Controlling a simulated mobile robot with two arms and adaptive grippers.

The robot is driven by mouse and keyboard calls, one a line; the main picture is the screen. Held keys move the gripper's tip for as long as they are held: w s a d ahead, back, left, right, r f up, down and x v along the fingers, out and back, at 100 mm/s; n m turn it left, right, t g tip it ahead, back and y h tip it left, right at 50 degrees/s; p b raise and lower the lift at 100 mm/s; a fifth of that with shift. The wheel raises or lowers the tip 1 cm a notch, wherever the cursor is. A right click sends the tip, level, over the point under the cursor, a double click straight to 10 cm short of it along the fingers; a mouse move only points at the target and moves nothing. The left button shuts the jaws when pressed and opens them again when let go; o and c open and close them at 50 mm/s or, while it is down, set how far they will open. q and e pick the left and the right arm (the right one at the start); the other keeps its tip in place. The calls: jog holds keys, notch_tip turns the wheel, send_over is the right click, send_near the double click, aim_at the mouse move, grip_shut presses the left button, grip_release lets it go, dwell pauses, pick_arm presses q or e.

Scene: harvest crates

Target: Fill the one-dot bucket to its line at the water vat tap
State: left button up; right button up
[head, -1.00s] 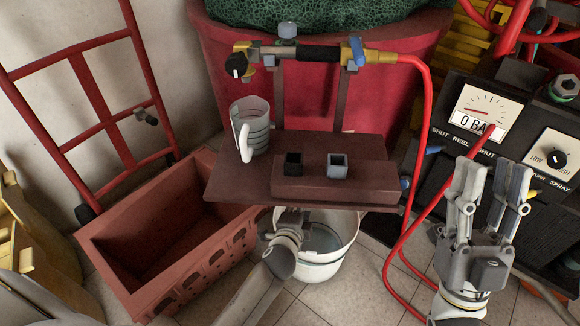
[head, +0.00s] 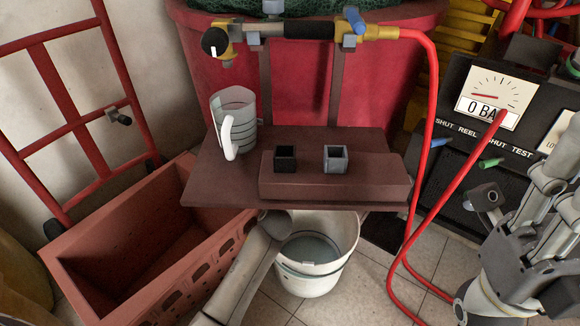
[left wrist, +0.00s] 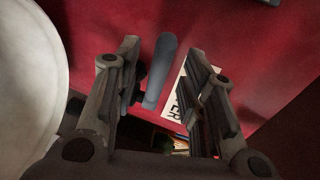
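A white bucket (head: 310,284) stands on the floor under the brown shelf, partly covered by the shelf's front edge and my left arm. Its inside looks grey-blue; I cannot tell whether that is water. No dot mark shows. A white curved surface, likely the bucket (left wrist: 30,80), fills the left of the left wrist view. The red vat (head: 300,80) stands behind the shelf. My left gripper (left wrist: 160,92) is open, with a grey-blue lever (left wrist: 159,75) between its fingers on the vat; it is hidden under the shelf in the head view. My right gripper (head: 562,160) is open and empty, partly cut off at the right edge.
A brass valve with a red hose (head: 432,130) runs above. An empty reddish crate (head: 90,285) and red trolley (head: 75,110) stand left; a gauge panel (head: 495,95) stands right.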

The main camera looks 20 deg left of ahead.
pick_arm(q)
jog(key=shift+b+x, duration=0.5)
jog(key=shift+x, duration=1)
grip_shut()
